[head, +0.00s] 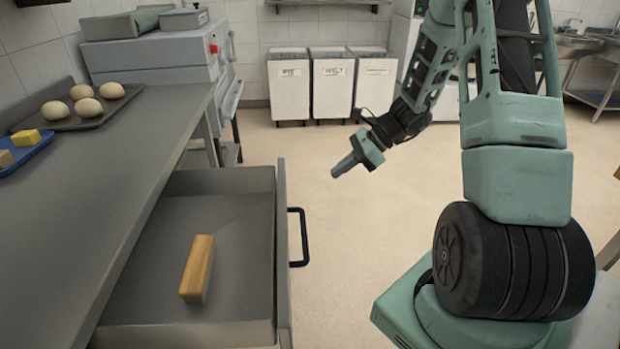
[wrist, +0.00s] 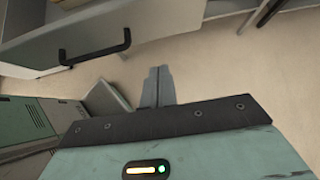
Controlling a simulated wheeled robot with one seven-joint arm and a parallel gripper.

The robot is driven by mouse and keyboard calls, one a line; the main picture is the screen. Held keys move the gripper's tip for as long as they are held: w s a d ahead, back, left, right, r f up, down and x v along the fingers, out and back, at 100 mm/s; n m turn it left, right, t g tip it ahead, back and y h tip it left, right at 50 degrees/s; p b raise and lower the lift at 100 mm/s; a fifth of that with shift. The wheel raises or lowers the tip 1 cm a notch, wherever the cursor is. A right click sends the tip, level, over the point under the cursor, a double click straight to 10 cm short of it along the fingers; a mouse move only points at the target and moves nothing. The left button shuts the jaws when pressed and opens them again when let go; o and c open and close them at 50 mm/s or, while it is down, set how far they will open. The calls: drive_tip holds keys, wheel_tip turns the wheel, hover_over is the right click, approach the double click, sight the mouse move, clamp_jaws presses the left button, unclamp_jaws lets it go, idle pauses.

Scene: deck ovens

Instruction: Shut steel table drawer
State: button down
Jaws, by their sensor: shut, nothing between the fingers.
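The steel table drawer (head: 240,220) is pulled out from under the steel table (head: 150,150) on the left. A wooden block (head: 197,268) lies inside it. A black bar handle (head: 299,237) is on the drawer's front panel (head: 283,240), facing right. My gripper (head: 345,166) is shut and empty, in the air to the right of the drawer and beyond its handle in the head view. In the wrist view, my gripper's fingers (wrist: 157,75) are together, and the drawer's handle (wrist: 95,50) shows to their upper left, apart from them.
On the table are a dark tray (head: 110,112) with several dough balls and a blue tray (head: 30,152) with small blocks. A grey machine (head: 150,55) stands behind. Several white bins (head: 332,85) line the back wall.

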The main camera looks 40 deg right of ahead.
drive_tip(key=w+a+r+x, duration=0.1)
drive_tip(key=r+x, duration=0.1)
drive_tip(key=x, duration=1)
drive_tip(key=shift+a, duration=0.4)
